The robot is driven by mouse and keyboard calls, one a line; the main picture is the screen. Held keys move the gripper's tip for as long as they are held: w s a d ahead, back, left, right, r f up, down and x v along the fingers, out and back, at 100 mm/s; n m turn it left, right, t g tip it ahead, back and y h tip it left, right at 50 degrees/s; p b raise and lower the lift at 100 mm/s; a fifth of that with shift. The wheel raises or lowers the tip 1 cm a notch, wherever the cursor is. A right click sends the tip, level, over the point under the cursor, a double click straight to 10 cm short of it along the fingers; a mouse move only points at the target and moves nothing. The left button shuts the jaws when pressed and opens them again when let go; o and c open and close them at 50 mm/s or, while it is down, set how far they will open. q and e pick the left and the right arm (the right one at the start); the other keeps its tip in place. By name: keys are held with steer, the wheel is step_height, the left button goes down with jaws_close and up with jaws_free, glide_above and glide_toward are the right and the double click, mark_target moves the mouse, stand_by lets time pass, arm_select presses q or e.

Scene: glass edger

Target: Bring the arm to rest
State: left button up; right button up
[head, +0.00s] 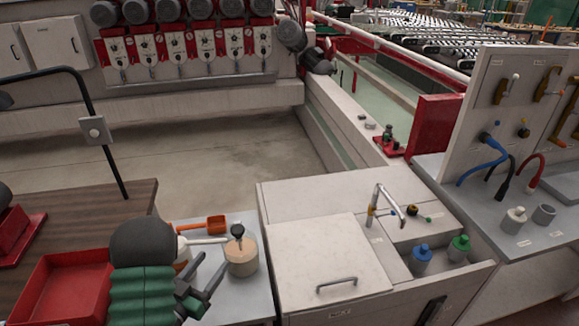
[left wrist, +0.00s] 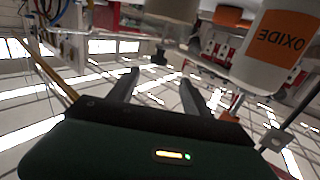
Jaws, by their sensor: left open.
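My left arm comes in at the lower left of the head view, in green and black. My left gripper (head: 215,264) is over the small grey table, left of a tan pot. In the left wrist view its two dark fingers (left wrist: 160,80) stand apart with nothing between them. A white container with an orange OXIDE label (left wrist: 283,45) is at the upper right of that view, outside the fingers. My right gripper is in neither view.
The tan pot (head: 242,258) has a black-knobbed tool in it. An orange scoop (head: 205,224) lies behind it. A red tray (head: 68,290) is on the brown bench (head: 105,212). A white sink cabinet (head: 325,262) stands to the right. Floor is open behind.

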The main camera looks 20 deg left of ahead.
arm_select(q)
steer(key=w+d+f+g+y, duration=0.2)
steer(key=w+d+f+g, duration=0.1)
steer(key=d+f+g, duration=0.4)
steer(key=s+d+r+g+h, duration=0.1)
steer(key=s+d+r+g, duration=0.1)
steer(key=s+d+g, duration=0.6)
steer(key=s+d, duration=0.2)
steer(key=s, duration=0.3)
steer(key=shift+s+d+n, duration=0.15)
steer(key=shift+s+n, duration=0.15)
steer(key=shift+s, duration=0.1)
steer(key=shift+d, duration=0.1)
steer(key=shift+s, duration=0.1)
